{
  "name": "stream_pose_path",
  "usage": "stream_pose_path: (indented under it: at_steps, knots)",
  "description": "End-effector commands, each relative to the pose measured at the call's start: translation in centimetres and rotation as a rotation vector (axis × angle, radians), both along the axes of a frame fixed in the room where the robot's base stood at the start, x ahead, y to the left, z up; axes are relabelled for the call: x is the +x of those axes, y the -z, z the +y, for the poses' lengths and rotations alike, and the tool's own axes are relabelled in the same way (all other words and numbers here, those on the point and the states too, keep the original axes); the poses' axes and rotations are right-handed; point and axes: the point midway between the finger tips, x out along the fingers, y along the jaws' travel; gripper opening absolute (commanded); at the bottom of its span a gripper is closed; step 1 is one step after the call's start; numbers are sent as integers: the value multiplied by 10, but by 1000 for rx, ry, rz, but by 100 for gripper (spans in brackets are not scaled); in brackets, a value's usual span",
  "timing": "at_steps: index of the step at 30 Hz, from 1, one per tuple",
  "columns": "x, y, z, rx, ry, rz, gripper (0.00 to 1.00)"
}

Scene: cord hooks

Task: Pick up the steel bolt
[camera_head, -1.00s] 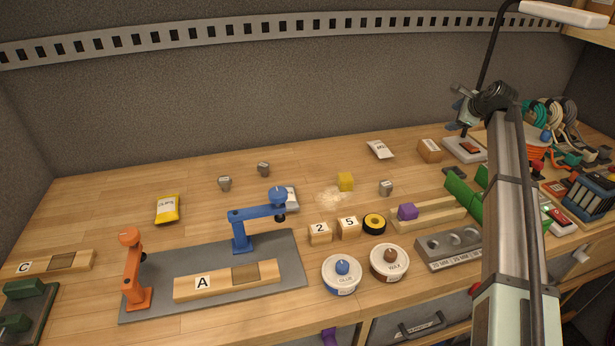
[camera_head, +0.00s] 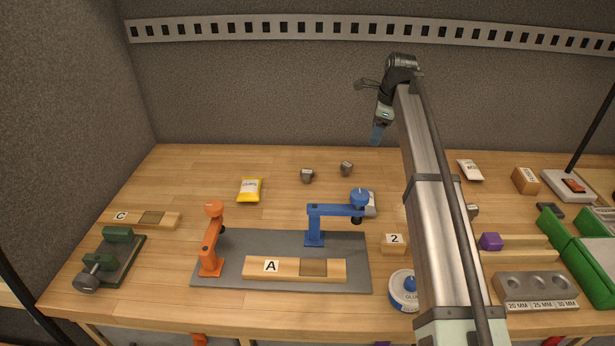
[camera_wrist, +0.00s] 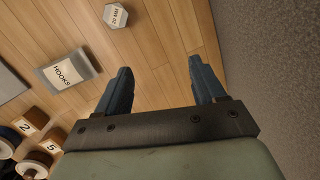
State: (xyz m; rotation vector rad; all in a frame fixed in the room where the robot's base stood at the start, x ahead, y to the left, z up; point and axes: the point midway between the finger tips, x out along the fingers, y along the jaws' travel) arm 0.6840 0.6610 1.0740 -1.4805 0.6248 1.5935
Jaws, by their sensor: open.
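Small grey steel hex pieces that look like bolts stand on the bench in the head view: one (camera_head: 307,176) at back centre, one (camera_head: 346,168) to its right, and one (camera_head: 473,210) partly behind my arm. I cannot tell which is meant. In the wrist view a hex head (camera_wrist: 115,15) with a small size label lies near the top edge, ahead of and left of my fingers. My gripper (camera_head: 377,134) is raised above the back of the bench, right of the two back pieces. Its blue fingers (camera_wrist: 158,68) are apart with nothing between them.
A HOOKS packet (camera_wrist: 67,70) lies near the blue clamp (camera_head: 315,225). A yellow packet (camera_head: 250,189) is left of the back pieces. A grey holed block (camera_head: 540,304) marked in millimetres sits front right. The grey back wall (camera_wrist: 265,70) is close to my gripper.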

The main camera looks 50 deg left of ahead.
Motion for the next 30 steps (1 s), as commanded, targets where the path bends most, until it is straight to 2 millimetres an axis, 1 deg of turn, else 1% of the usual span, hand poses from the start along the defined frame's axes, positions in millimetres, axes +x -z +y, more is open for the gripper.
stream_pose_path:
  at_steps: [1, 2, 3, 5, 6, 9, 12, 15, 16, 18, 22, 26, 30]
  knots:
    - [-24, -2, 19, -28, -22, 9, 69]
    - [-36, -4, 27, -45, -31, 15, 69]
    - [-54, -5, 37, -69, -42, 21, 69]
    - [-79, -8, 52, -103, -58, 30, 69]
    - [-95, -9, 60, -125, -68, 35, 69]
    - [-131, -13, 78, -173, -87, 43, 69]
    - [-159, -16, 90, -212, -101, 47, 69]
    - [-177, -18, 97, -237, -108, 48, 69]
    - [-180, -19, 98, -242, -109, 48, 69]
    - [-185, -19, 99, -251, -111, 50, 69]
    - [-188, -13, 100, -255, -112, 50, 69]
    - [-188, 2, 99, -254, -112, 49, 69]
    - [-188, 24, 99, -255, -112, 50, 69]
